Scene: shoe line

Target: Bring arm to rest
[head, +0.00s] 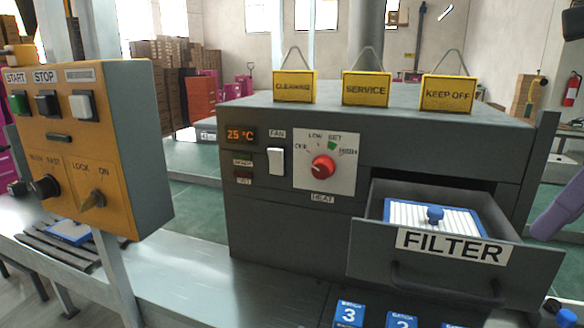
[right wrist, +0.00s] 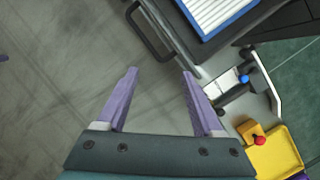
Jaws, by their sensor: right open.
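My right gripper shows at the right edge of the head view as a purple finger (head: 560,208), partly cut off by the frame. In the right wrist view its two purple fingers stand apart (right wrist: 158,72) with nothing between them. It is to the right of the open filter drawer (head: 460,270) and apart from it. The drawer holds a white pleated filter with a blue frame and blue knob (head: 435,214). The filter also shows in the right wrist view (right wrist: 215,14), beyond the fingertips, near the drawer handle (right wrist: 150,35). My left gripper is not in view.
A grey oven (head: 285,215) with a red heat knob (head: 323,167) and hanging yellow signs stands on the line. An orange control box (head: 95,150) is at left. Blue numbered blocks (head: 349,314) sit in front. In the wrist view a yellow tray (right wrist: 278,158) is at lower right.

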